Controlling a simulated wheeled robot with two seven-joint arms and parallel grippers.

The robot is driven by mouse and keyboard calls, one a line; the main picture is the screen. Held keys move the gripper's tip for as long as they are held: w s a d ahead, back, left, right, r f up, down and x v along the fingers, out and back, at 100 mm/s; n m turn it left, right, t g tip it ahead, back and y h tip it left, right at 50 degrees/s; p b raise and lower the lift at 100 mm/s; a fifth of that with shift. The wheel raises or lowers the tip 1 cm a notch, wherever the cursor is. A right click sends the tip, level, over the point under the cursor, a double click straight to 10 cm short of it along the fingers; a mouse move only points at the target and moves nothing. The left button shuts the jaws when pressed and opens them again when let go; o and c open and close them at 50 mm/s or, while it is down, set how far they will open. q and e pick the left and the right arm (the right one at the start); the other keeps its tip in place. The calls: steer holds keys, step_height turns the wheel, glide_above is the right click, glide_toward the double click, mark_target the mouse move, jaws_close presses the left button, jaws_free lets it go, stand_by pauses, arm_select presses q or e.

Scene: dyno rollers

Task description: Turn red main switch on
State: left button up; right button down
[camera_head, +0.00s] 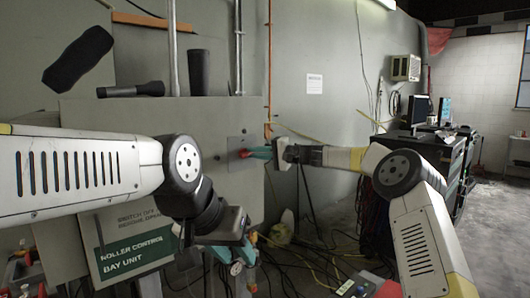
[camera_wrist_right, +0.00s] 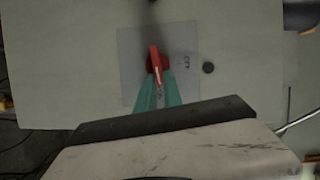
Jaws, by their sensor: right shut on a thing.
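The red main switch (camera_head: 244,153) sits on a grey square plate on the front of the grey cabinet. In the right wrist view the red switch handle (camera_wrist_right: 155,60) stands nearly upright in the picture, leaning slightly, on its plate (camera_wrist_right: 130,47). My right gripper (camera_head: 256,153) reaches the switch from the right, and its teal fingers (camera_wrist_right: 157,82) are closed on the lower part of the handle. My left gripper (camera_head: 242,254) hangs low in front of the cabinet, away from the switch. Its fingers are small and partly hidden, so its opening is unclear.
The grey cabinet (camera_head: 100,110) has a flashlight (camera_head: 131,90) and a dark cylinder (camera_head: 198,72) on top. A green "Roller control bay unit" sign (camera_head: 135,250) is below left. Cables (camera_head: 300,262) lie on the floor. A dark cart (camera_head: 440,150) with monitors stands right.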

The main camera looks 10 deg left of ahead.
steer(key=shift+a+f+m+y, duration=0.1)
steer(key=shift+f+m+y, duration=0.2)
steer(key=shift+m, duration=0.4)
steer(key=shift+s, duration=0.1)
steer(key=c, duration=1.5)
jaws_free()
steer(key=shift+a, duration=0.1)
steer(key=v, duration=0.7)
steer(key=shift+d, duration=0.45)
